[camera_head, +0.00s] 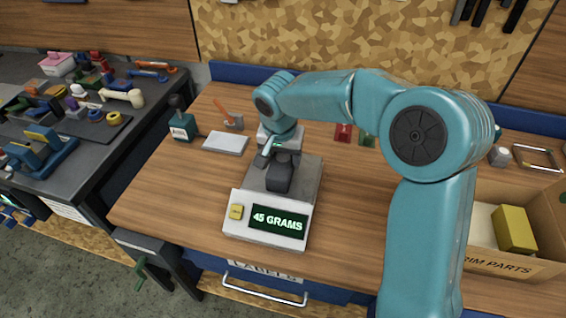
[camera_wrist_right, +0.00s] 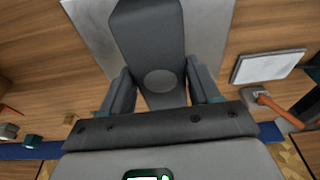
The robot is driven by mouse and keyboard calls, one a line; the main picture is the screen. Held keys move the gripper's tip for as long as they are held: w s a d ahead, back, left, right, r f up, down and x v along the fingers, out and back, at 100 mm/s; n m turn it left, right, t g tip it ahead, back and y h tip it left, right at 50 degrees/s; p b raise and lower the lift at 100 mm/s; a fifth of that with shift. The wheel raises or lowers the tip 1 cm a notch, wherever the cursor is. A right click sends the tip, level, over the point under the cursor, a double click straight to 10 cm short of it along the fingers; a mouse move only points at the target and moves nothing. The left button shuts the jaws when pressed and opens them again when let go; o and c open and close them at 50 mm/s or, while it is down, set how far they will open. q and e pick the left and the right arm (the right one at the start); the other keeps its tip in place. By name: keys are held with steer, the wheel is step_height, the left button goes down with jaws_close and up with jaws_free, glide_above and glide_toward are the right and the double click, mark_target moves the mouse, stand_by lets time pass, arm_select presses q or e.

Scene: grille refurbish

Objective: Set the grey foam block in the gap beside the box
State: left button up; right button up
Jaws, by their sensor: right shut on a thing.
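The dark grey foam block (camera_head: 279,180) is on or just above the pan of a scale whose display reads 45 GRAMS. My right gripper (camera_head: 281,160) reaches down over it and is shut on it. In the right wrist view the block (camera_wrist_right: 147,40) lies between the two fingers of the gripper (camera_wrist_right: 160,88), one finger on each side. An open cardboard box (camera_head: 515,264) marked with TRIM PARTS lettering stands at the right. It holds a yellow block (camera_head: 514,229) and a pale flat thing (camera_head: 481,226). My arm hides the box's left part. My left gripper is not in view.
The scale (camera_head: 234,226) stands near the bench's front edge. A white flat pad (camera_head: 226,143) and a dark green device (camera_head: 182,128) lie to its left. Small red and green pieces lie behind my arm. A metal frame (camera_head: 537,158) lies behind the box.

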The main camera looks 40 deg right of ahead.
mark_target(284, 156)
steer(key=shift+r+p, duration=0.5)
steer(key=shift+r, duration=0.3)
steer(key=shift+r+p, duration=1.2)
steer(key=shift+r, duration=0.5)
steer(key=shift+s, duration=0.1)
